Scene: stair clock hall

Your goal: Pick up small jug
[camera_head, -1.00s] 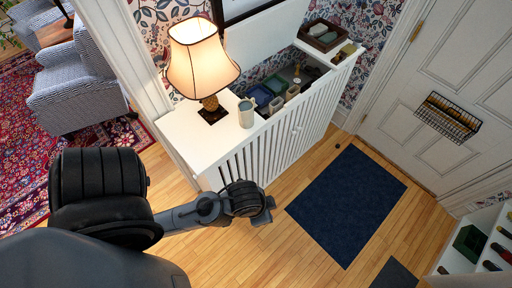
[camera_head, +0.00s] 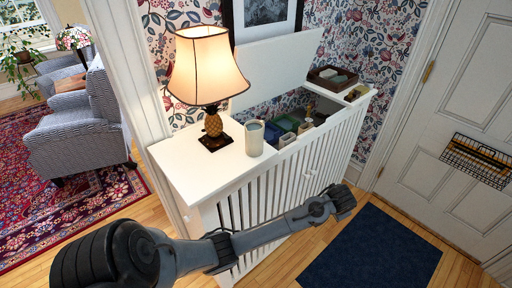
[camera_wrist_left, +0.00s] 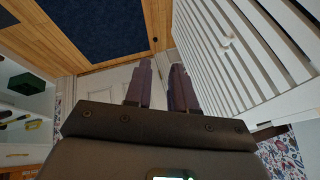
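A small pale cream-grey jug (camera_head: 254,138) stands upright on the white top of the slatted cabinet (camera_head: 192,160), just right of the lamp, in the head view. My left arm comes in from the left, and its far end is in front of the slats, lower than the jug and to its right. In the left wrist view my left gripper (camera_wrist_left: 162,68) has its two dark fingers apart with nothing between them. The jug is not in the wrist view. My right gripper is not in view.
A lit lamp (camera_head: 208,72) with a pineapple base stands close beside the jug. Behind, the cabinet's open compartment holds several small containers, and a brown tray (camera_head: 332,77) sits at the far end. A dark blue mat (camera_head: 370,250) lies on the floor.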

